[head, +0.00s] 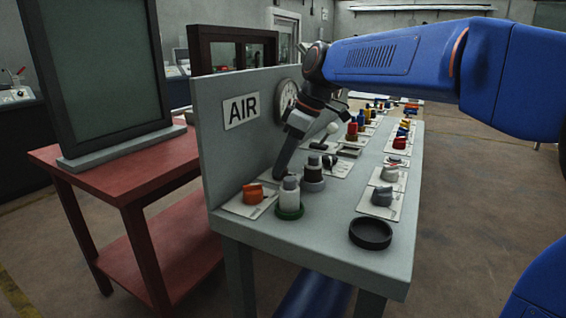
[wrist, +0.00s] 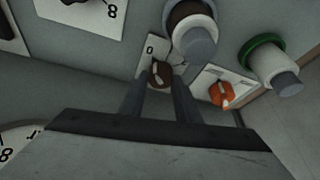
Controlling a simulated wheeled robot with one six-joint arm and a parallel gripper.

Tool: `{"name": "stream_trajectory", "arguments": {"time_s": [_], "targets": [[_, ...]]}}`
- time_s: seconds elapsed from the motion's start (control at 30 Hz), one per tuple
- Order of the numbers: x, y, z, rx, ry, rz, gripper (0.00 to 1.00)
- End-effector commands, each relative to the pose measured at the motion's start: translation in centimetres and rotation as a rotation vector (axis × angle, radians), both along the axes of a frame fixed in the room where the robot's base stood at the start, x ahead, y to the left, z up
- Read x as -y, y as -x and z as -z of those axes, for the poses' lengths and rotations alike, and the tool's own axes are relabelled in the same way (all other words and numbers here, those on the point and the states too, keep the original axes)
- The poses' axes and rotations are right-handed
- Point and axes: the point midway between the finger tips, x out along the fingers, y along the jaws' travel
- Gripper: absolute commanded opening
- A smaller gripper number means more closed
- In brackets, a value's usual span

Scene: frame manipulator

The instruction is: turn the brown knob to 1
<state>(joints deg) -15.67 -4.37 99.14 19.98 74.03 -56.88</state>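The brown knob (wrist: 160,74) sits on a white plate (wrist: 151,47) with a 0 printed at its upper left; a pale mark shows on the knob. I cannot see a 1 in the wrist view. My gripper (wrist: 164,84) points at the knob, with its two dark fingers apart and the knob between their tips. I see no clear contact on the knob. In the head view my gripper (head: 280,174) reaches down to the bench beside the upright panel, and its fingers hide the brown knob.
Close by are an orange knob (head: 253,193), a white cylinder with a green ring (head: 289,198) and a dark-ringed cylinder (head: 314,174). The AIR panel (head: 215,165) rises behind my gripper. More knobs and a dark round dish (head: 371,234) stand on the bench's right side.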

Motion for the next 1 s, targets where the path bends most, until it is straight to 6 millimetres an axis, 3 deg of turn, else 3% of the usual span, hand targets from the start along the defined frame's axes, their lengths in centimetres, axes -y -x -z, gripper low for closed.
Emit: {"name": "stream_trajectory", "arguments": {"time_s": [0.43, 1.0], "targets": [[-0.06, 0.14, -0.01, 0.0, 0.0, 0.099, 0.08], [-0.27, 0.44, -0.06, 0.001, -0.001, 0.553, 0.08]]}}
